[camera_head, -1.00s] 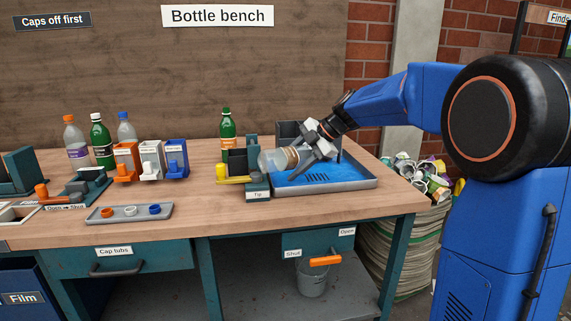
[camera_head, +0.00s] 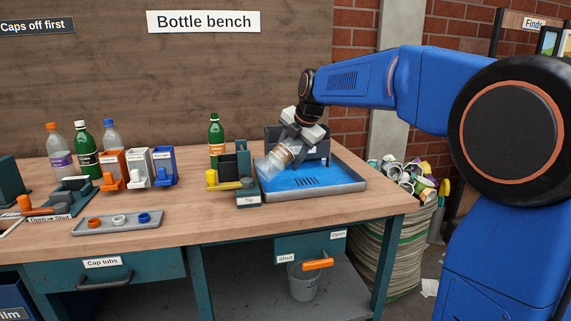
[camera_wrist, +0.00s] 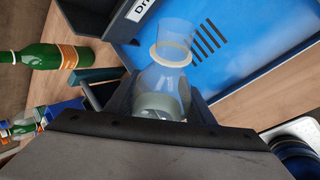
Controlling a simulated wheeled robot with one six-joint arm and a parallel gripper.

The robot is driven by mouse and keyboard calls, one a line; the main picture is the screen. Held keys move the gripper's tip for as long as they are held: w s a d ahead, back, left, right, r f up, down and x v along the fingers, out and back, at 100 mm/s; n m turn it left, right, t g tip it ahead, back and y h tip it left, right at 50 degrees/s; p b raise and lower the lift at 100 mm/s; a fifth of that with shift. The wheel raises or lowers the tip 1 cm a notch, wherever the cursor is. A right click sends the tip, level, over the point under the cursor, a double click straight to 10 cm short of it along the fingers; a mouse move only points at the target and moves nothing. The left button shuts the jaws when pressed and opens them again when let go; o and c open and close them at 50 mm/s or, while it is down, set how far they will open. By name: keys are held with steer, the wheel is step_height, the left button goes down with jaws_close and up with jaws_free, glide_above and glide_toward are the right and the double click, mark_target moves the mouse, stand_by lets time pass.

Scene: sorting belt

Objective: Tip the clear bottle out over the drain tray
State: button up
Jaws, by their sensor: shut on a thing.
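The clear bottle (camera_head: 270,167) is tilted, with its clear end pointing down and left over the left side of the blue drain tray (camera_head: 343,183). A pale band (camera_head: 282,154) runs around it. My gripper (camera_head: 291,141) is shut on the bottle from above right. In the wrist view the bottle (camera_wrist: 165,80) sits between my dark fingers, with the blue tray floor (camera_wrist: 240,45) and its slots beyond. I cannot tell whether liquid is in it or running out, or whether its low end touches the tray.
A stand labelled Tip (camera_head: 248,198) with a yellow handle (camera_head: 224,186) adjoins the tray's left edge. A green bottle (camera_head: 216,138) stands behind it. A dark bin (camera_head: 275,137) is at the tray's back. Several capped bottles, cap holders and a cap tray (camera_head: 120,220) are farther left.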

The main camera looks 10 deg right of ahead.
steer(key=shift+w+d+r+n+t+h, duration=0.1)
steer(key=shift+d+r+n+t+h, duration=0.1)
steer(key=shift+r+h, duration=0.15)
steer(key=shift+w+d+r+n+t+h, duration=0.15)
steer(key=shift+r+t+h, duration=0.1)
steer(key=shift+r, duration=0.15)
steer(key=w+d+r+n+t+h, duration=0.3)
steer(key=d+r+t+h, duration=0.1)
steer(key=d+h, duration=0.4)
steer(key=shift+w+d+r+t, duration=0.3)
steer(key=shift+w+d+t, duration=0.05)
steer(key=shift+h, duration=0.3)
